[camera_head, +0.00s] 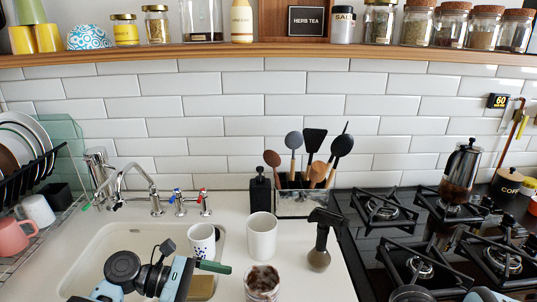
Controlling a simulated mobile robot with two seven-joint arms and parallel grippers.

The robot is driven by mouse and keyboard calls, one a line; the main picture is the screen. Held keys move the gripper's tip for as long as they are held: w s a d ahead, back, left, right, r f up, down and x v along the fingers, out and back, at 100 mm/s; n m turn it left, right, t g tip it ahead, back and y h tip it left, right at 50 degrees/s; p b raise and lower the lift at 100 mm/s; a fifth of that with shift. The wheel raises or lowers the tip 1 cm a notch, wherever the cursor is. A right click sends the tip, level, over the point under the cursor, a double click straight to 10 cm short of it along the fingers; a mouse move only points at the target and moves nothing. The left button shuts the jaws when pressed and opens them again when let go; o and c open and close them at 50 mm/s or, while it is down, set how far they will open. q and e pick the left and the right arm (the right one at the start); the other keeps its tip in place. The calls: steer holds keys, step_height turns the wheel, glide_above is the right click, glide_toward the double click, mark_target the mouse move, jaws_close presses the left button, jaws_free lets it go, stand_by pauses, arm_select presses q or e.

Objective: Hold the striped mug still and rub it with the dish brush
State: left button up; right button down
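No mug with clear stripes shows. A white mug with dark blue marks (202,241) stands at the right side of the sink, partly hidden by my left arm. A plain white mug (262,237) stands upright on the counter to its right. My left gripper (192,267) is low over the sink, just in front of the marked mug. A short green bar (213,267) sticks out to the right from it; I cannot tell whether it is held. A dark-handled tool with a brownish lower end (319,247) stands on the counter; I cannot tell if it is the dish brush. My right gripper is out of view.
A glass jar (262,283) stands at the front of the counter. A black soap bottle (260,188) and a utensil holder (305,203) stand at the back. The tap (140,185) rises behind the sink. The gas hob (385,242) with a moka pot (460,175) is right.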

mark_target(247, 298)
arm_select(q)
steer(key=b+x, duration=0.3)
steer(key=x, duration=0.3)
steer(key=shift+f, duration=0.15)
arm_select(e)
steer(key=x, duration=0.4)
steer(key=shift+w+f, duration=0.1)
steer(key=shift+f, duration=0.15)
arm_select(q)
steer(key=shift+w+d+p, duration=0.1)
steer(key=shift+d+p, duration=0.55)
steer(key=shift+d, duration=0.25)
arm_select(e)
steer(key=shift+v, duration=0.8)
arm_select(q)
steer(key=shift+x, duration=1)
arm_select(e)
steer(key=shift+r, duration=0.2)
arm_select(q)
steer(key=shift+a+f, duration=0.1)
steer(key=shift+f, duration=0.1)
steer(key=c, duration=0.4)
